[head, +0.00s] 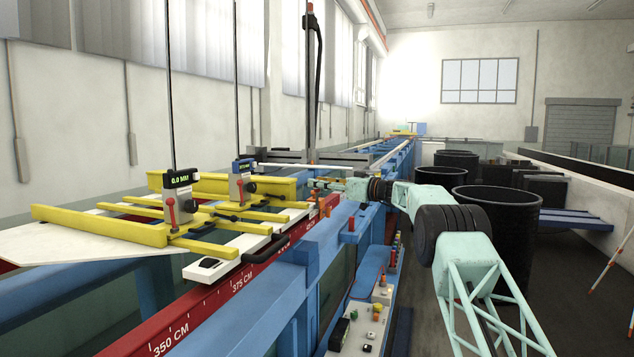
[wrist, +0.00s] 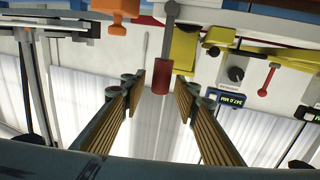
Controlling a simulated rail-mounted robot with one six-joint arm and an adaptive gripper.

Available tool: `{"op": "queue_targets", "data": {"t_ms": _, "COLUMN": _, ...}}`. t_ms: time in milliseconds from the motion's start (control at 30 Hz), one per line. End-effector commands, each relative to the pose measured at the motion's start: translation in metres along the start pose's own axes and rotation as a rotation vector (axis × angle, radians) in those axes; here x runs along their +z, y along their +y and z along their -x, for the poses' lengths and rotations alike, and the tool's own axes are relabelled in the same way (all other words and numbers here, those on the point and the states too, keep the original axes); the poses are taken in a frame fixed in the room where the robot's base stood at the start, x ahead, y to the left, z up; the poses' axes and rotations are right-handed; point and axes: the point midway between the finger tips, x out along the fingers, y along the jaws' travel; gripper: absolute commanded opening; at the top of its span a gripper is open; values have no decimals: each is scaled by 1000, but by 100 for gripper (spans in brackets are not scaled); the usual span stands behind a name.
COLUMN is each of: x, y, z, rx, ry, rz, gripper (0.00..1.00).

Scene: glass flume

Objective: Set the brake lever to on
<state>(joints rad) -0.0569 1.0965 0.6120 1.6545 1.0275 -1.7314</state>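In the wrist view, a lever with a red cylindrical grip (wrist: 157,82) on a grey stem (wrist: 171,22) hangs down from the top of the picture; this looks like the brake lever. My gripper (wrist: 159,88) is open, one ribbed finger on each side of the red grip. Gaps show on both sides, and I cannot tell how deep the grip lies between the fingers. In the head view my gripper (head: 325,185) is at the right end of the yellow-framed carriage (head: 150,232). The lever cannot be made out clearly there, and its setting is unreadable.
Two gauges with digital displays stand on the carriage, a nearer one (head: 180,178) and a farther one (head: 242,166). An orange knob (wrist: 117,12) is near the lever. The red scale rail (head: 215,303) runs along the flume. A control panel (head: 362,325) is below. Black bins (head: 497,225) stand right.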

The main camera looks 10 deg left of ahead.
Motion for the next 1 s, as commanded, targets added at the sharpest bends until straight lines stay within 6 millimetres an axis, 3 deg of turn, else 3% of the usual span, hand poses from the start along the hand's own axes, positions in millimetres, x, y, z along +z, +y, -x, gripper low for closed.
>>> {"op": "queue_targets", "data": {"t_ms": 567, "x": 0, "y": -1, "z": -8, "rx": -1, "ry": 0, "rz": 0, "gripper": 28}}
{"op": "queue_targets", "data": {"t_ms": 867, "x": 0, "y": -1, "z": -8, "rx": -1, "ry": 0, "rz": 0, "gripper": 1}}
{"op": "queue_targets", "data": {"t_ms": 1000, "x": 0, "y": 0, "z": -8, "rx": 0, "ry": 0, "rz": -1, "gripper": 0}}
